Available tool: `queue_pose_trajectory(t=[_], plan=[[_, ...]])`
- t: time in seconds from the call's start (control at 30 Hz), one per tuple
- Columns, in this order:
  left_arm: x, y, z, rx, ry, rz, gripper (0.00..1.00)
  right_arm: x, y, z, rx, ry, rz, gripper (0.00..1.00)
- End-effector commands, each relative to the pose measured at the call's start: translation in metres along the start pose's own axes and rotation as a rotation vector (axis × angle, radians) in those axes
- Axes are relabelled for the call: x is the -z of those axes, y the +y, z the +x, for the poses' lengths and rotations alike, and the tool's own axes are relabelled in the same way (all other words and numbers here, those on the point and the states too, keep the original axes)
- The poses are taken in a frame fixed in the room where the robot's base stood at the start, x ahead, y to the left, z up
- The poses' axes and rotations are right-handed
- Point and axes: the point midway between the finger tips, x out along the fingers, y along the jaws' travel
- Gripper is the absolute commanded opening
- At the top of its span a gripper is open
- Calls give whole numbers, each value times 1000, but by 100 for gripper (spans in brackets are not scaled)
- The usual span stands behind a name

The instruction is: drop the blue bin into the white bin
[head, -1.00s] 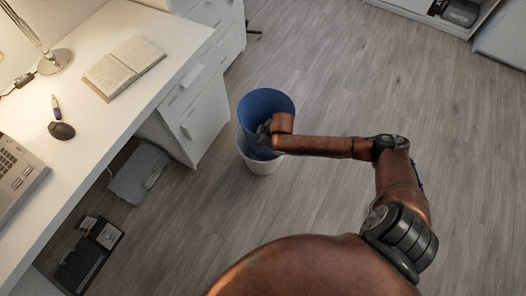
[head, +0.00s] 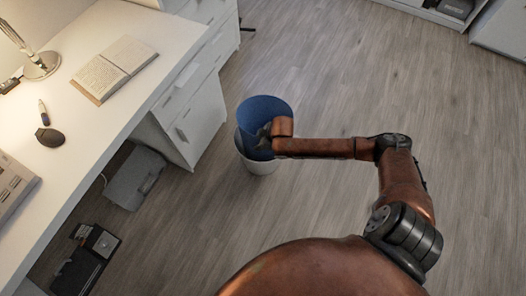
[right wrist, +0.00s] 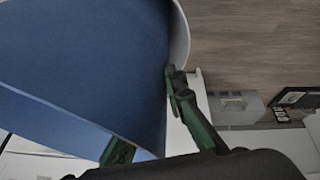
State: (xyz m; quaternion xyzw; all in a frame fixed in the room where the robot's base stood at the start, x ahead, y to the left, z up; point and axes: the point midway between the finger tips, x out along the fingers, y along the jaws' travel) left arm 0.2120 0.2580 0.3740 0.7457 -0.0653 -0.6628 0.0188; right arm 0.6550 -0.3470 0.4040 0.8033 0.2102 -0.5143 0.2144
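The blue bin (head: 262,104) is upright or slightly tilted, with its lower part inside the white bin (head: 261,168) on the floor beside the desk. Its rim stands above the white bin's rim. My right gripper (head: 265,132) is at the blue bin's right side. In the right wrist view the blue bin (right wrist: 85,60) fills the left, and its wall runs between the fingers of my right gripper (right wrist: 150,128), which is shut on it. The bin's bottom is hidden. My left gripper is not in view.
The white desk (head: 120,112) with drawers (head: 200,118) stands just left of the bins. A book (head: 114,68), a mouse (head: 50,137) and a lamp (head: 40,66) are on it. A grey box (head: 135,178) is under the desk. The floor right of the bins is clear.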

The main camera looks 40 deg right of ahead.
Motion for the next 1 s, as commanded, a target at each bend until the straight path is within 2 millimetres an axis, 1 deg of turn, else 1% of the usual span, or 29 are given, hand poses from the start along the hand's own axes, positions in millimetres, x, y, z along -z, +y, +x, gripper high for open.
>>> queue_pose_trajectory(t=[0.03,0.17,0.2,0.43,0.57,0.67,0.9,1.0], plan=[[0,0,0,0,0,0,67,0,0,0,0,0,0,15],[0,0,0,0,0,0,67,0,0,0,0,0,0,24],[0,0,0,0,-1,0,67,0,0,0,0,0,0,25],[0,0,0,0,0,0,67,0,0,0,0,0,0,25],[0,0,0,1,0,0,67,0,1,-8,-1,0,0,25],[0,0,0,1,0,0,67,-1,1,-24,-2,0,-2,25],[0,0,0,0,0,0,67,-1,1,-74,-2,-1,-3,25],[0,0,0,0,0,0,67,0,0,-93,-2,0,-3,25]])
